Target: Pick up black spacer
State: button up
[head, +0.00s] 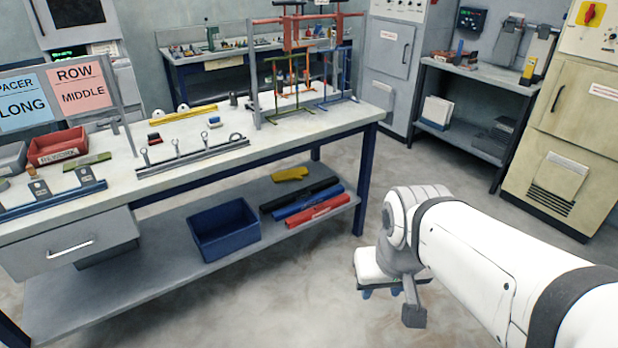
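A long black bar (288,196) lies on the lower shelf of the workbench, behind a blue bar (308,205) and a red bar (319,213). A small black piece (233,99) stands on the bench top, left of the hanging frame. I cannot tell from the picture which of these is the black spacer. My gripper (384,293) hangs over the floor to the right of the bench, pointing down, apart from both. Its fingers are small and partly hidden, so their opening is unclear.
The bench top (300,130) holds a red bin (57,147), a row of upright hooks (192,155) and signs reading "SPACER LONG" and "ROW MIDDLE". A blue crate (224,230) and yellow glove-like item (290,174) share the lower shelf. The floor right of the bench is clear.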

aim_at(268, 207)
jog(key=z, duration=4.95)
jog(key=k, duration=1.2)
jog(key=z, duration=0.05)
